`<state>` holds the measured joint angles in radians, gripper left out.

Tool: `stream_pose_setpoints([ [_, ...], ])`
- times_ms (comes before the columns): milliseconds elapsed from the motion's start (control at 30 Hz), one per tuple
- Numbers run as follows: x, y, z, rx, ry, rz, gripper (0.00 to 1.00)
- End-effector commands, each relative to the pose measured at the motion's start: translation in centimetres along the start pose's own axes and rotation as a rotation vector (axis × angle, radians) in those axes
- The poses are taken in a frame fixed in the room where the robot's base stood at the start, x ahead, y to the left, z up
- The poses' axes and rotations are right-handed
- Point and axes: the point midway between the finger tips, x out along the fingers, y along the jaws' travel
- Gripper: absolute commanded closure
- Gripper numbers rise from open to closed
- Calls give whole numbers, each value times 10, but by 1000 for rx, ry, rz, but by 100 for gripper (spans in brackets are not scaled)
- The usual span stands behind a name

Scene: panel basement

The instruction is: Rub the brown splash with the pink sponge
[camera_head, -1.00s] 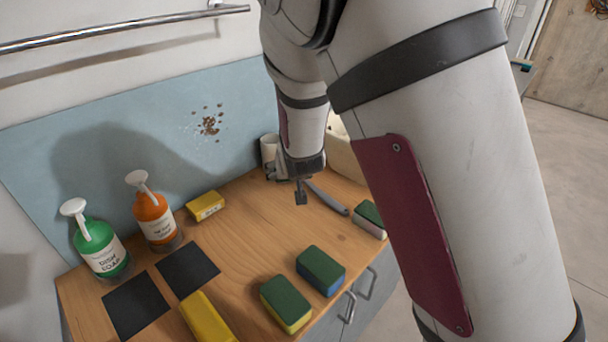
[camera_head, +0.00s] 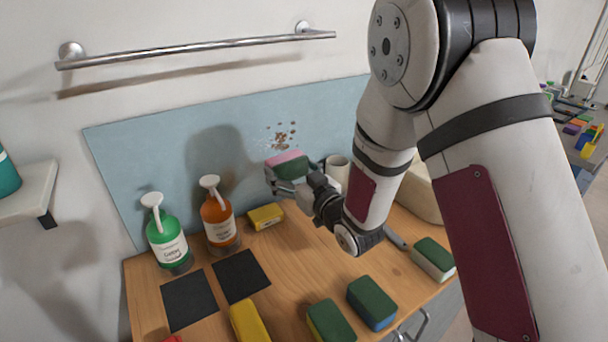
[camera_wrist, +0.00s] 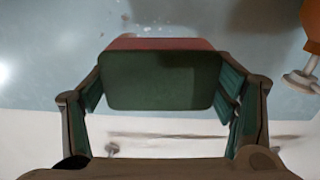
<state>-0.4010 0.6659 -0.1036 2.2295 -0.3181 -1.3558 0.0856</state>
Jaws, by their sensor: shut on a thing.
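The brown splash (camera_head: 283,135) is a cluster of brown specks on the pale blue panel (camera_head: 130,150) on the wall. My gripper (camera_head: 288,170) is shut on the pink sponge (camera_head: 286,157), just below the splash in the head view. The sponge has a pink layer and a dark green layer. In the wrist view, the sponge (camera_wrist: 160,80) sits between both fingers, its green face toward the camera and its pink edge beyond. The sponge hides part of the panel there. I cannot tell whether it touches the panel.
An orange bottle (camera_head: 216,220), a green bottle (camera_head: 166,240) and a yellow box (camera_head: 265,217) stand on the wooden counter (camera_head: 290,270). A white cup (camera_head: 337,168) is behind my wrist. Several other sponges line the front. A metal rail (camera_head: 200,50) is above the panel.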

Motion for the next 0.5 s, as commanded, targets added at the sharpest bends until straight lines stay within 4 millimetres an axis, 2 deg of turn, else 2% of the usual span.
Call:
stream_pose_setpoints([
  [500, 47, 1, 2, -1, -1, 1, 44],
])
